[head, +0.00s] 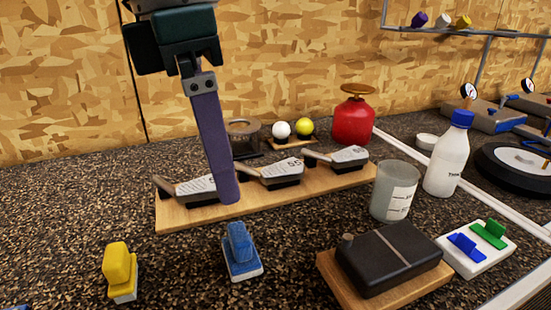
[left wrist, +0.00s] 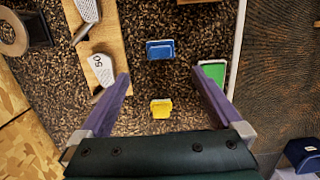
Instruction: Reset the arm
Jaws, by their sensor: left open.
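My left gripper (head: 229,192) hangs down from the top of the head view, with one long purple finger showing in front of the wooden board. In the left wrist view the gripper (left wrist: 162,78) has its two purple fingers wide apart with nothing held between them. Below it, a yellow block (left wrist: 161,108) and a blue block (left wrist: 160,49) show between the fingers; a green block (left wrist: 214,71) is partly hidden behind the right finger. The yellow block (head: 117,270) and blue block (head: 240,250) also stand at the front in the head view. My right gripper is not in view.
Several club heads (head: 276,170) lie on a wooden board (head: 180,216). Behind are a red can (head: 353,121) and two balls. At right stand a beaker (head: 394,190), a white bottle (head: 447,158) and a black box (head: 392,257). The left counter is clear.

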